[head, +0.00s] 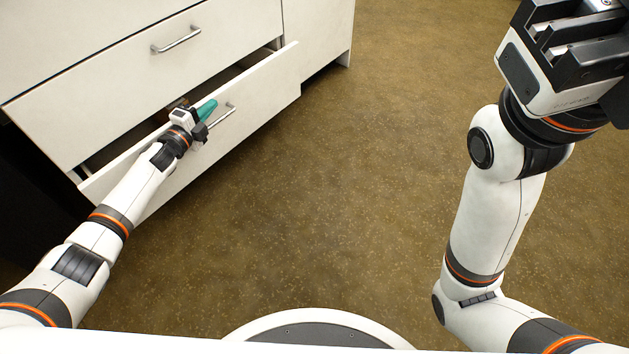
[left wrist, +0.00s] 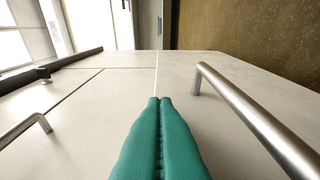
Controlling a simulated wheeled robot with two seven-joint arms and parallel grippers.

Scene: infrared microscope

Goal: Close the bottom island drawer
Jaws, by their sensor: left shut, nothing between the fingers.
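The bottom island drawer (head: 268,88) stands partly open in the head view, its white front apart from the cabinet and a dark gap behind its top edge. Its metal bar handle (head: 222,116) is on the front; the handle also shows large at right in the left wrist view (left wrist: 255,115). My left gripper (head: 207,108) is at the drawer front, beside the handle. Its teal fingers (left wrist: 159,110) are pressed together with nothing between them. I cannot tell whether they touch the front. My right gripper (head: 575,45) is raised at the upper right, partly cut off, its fingers unclear.
The closed drawer above (head: 140,85) has its own handle (head: 176,40), which sticks out from the island. The brown speckled floor (head: 350,190) to the right of the drawer is clear. My round base shows at the bottom.

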